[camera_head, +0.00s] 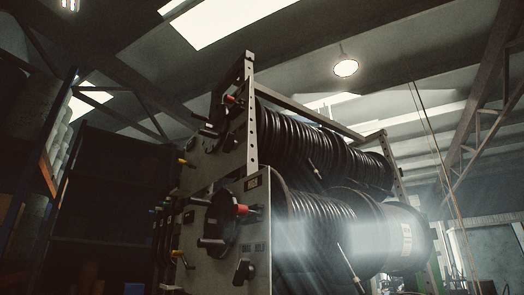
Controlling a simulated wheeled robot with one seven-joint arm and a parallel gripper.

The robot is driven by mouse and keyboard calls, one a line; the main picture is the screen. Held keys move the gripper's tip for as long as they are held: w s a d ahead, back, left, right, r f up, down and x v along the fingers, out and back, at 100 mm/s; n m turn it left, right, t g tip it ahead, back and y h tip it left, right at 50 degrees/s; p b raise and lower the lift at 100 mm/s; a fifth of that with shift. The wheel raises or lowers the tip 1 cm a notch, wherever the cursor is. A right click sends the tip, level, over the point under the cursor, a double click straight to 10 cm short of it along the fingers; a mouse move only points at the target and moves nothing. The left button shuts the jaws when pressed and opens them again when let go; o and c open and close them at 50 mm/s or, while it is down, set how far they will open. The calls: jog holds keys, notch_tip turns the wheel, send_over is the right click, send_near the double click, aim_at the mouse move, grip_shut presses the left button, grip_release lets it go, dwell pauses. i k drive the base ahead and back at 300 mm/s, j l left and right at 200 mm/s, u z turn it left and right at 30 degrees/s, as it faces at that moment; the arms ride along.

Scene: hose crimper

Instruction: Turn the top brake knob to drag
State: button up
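A hose reel rack stands in the middle, seen from low down. Its upper side plate (233,150) carries a dark disc, a red-tipped handle (230,99) and several black grips or knobs (208,131). I cannot tell for sure which is the top brake knob, nor its setting. The lower plate (258,215) has a dark disc (222,212) with handles and a black knob (243,270) beneath small lettering that seems to read drag and hold. My gripper is not in view.
Dark hose coils fill the upper reel (320,150) and lower reel (315,225), right of the plates. Orange, red and yellow handles (186,162) stick out at the rack's left edge. Dark shelving (110,200) stands on the left. No floor shows.

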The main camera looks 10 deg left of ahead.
aim_at(230, 143)
jog(key=i+j+z, duration=0.1)
jog(key=j+z, duration=0.4)
jog(key=j, duration=0.65)
jog(key=k+j+z, duration=0.1)
jog(key=j+z, duration=0.35)
jog(key=j, duration=0.65)
